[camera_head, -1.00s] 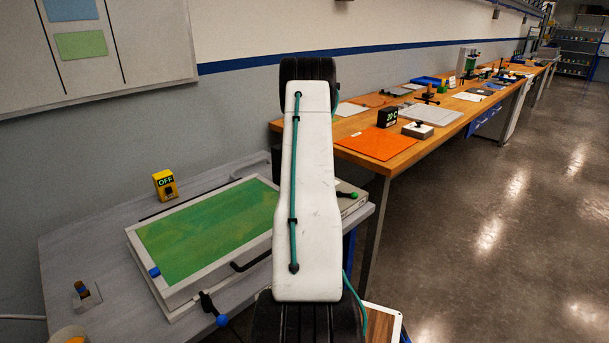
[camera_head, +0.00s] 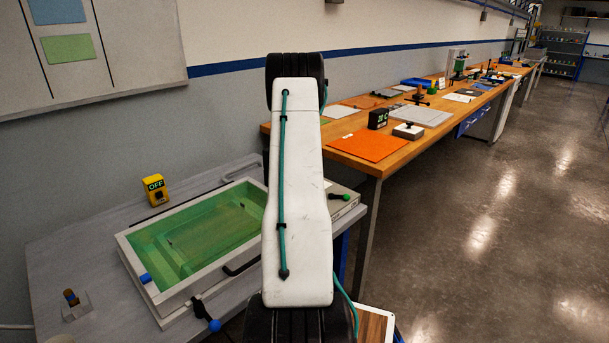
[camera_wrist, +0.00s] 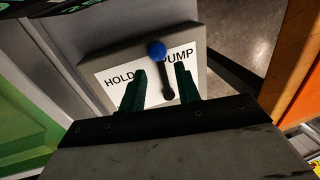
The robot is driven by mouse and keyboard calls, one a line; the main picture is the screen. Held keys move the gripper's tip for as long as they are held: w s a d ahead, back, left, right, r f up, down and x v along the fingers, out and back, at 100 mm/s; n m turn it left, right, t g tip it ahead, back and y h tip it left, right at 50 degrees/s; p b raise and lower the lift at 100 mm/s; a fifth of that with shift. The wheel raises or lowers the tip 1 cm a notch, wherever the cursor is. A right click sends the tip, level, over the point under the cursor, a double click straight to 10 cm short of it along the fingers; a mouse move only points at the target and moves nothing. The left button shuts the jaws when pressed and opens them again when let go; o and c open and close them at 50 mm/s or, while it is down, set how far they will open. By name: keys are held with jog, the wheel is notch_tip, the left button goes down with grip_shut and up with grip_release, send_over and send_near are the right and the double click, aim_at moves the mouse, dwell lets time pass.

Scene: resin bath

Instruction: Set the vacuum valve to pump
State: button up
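In the wrist view, the vacuum valve is a pale grey box with a white plate (camera_wrist: 112,86) marked HOLD on the left and PUMP on the right. Its black lever (camera_wrist: 165,75) has a blue knob (camera_wrist: 157,49). The knob lies between the two words and covers the start of PUMP. My gripper (camera_wrist: 160,84) is open, with one dark green finger on each side of the lever in the picture. I cannot tell whether a finger touches it. In the head view my own arm hides the gripper.
A white-framed bath (camera_head: 125,250) with a green inside stands on the grey bench (camera_head: 60,270). A yellow box reading OFF (camera_head: 155,189) is behind it. A blue-knobbed lever (camera_head: 213,325) sticks out in front. A wooden bench (camera_head: 355,168) runs along the right; open floor lies beyond.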

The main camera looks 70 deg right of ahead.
jog(key=r, duration=0.4)
jog(key=shift+w+a+r, duration=0.2)
jog(key=shift+a+r, duration=0.2)
